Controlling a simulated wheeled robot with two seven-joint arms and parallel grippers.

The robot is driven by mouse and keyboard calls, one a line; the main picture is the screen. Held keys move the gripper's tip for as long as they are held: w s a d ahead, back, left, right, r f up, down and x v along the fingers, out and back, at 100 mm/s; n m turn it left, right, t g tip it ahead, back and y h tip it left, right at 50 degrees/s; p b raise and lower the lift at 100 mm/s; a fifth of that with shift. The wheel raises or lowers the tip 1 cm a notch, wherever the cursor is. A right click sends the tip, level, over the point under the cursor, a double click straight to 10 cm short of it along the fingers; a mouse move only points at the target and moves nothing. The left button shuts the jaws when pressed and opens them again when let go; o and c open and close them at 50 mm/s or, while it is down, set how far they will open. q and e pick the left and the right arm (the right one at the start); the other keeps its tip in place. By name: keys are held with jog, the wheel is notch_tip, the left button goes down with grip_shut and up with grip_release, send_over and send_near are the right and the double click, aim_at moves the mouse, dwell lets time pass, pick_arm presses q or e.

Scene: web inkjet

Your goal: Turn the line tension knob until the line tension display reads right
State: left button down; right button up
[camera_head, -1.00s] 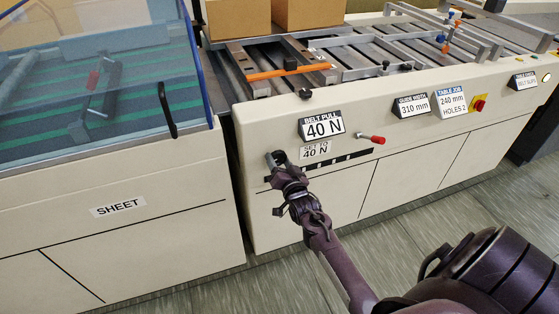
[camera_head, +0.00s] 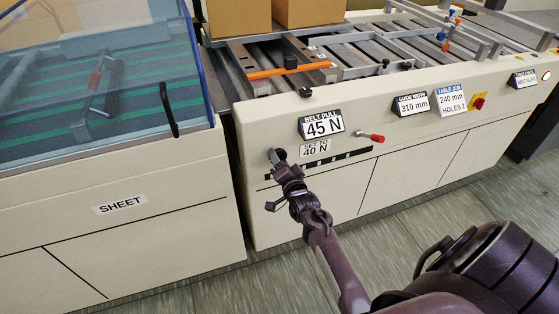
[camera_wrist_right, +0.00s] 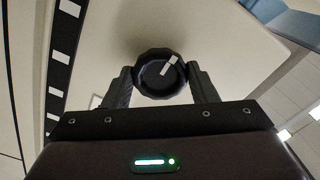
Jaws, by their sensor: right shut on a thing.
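The display beside the gripper reads "BELT PULL 45 N" (camera_head: 322,125); no display I can read is named line tension. A label under it (camera_head: 315,149) says "SET TO 40 N". My right gripper (camera_head: 277,158) is at the cream machine's front, below and left of that display. In the right wrist view it is shut on a round black knob (camera_wrist_right: 150,82), one finger on each side. The knob's white pointer mark tilts toward the upper right there. In the head view the gripper mostly hides the knob. My left gripper is not in view.
A red-tipped lever (camera_head: 376,138) sticks out right of the display. Further right are the guide width display (camera_head: 412,104), the table job sign (camera_head: 451,99) and a red button on yellow (camera_head: 479,103). A glass-covered sheet unit (camera_head: 60,205) stands at left.

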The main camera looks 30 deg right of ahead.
jog(key=o, duration=1)
jog(key=shift+c, duration=0.2)
jog(key=shift+s, duration=0.1)
jog(key=v, duration=0.7)
jog(key=shift+s, duration=0.3)
jog(key=shift+a+f, duration=0.1)
jog(key=shift+f, duration=0.05)
